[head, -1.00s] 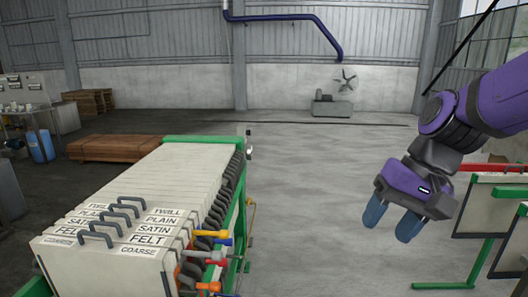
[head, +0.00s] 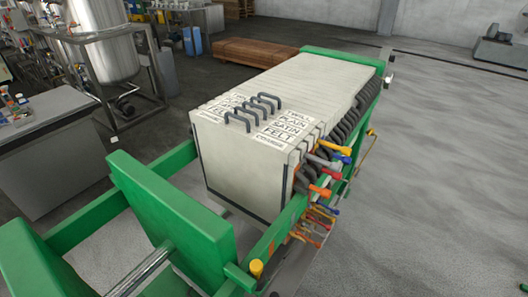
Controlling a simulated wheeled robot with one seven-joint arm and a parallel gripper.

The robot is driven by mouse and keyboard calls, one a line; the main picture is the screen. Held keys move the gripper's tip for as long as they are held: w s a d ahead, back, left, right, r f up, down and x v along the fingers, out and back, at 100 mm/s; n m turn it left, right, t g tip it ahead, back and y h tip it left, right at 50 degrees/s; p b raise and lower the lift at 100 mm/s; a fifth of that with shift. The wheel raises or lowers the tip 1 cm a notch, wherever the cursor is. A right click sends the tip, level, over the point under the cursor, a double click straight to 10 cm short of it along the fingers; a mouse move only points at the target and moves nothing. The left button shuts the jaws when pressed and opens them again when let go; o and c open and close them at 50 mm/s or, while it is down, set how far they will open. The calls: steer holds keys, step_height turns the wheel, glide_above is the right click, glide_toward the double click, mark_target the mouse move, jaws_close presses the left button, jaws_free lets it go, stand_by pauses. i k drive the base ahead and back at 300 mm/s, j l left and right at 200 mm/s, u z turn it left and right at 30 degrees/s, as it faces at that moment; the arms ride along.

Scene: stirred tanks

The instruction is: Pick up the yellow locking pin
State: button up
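A short yellow knob, which looks like the head of the yellow locking pin (head: 256,268), stands upright at the near end of the green press frame (head: 230,277), low in the head view. Its lower part is hidden in or behind the frame. My gripper is not in view now, so I cannot tell from this moment whether it is open or shut.
A stack of pale labelled plates (head: 240,160) with dark handles sits in the frame. Coloured valve handles (head: 320,190) stick out along its right side. A grey cabinet (head: 50,150) and a steel tank (head: 100,50) stand at left.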

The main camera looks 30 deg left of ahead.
mark_target(256, 266)
steer(key=u, duration=1.4)
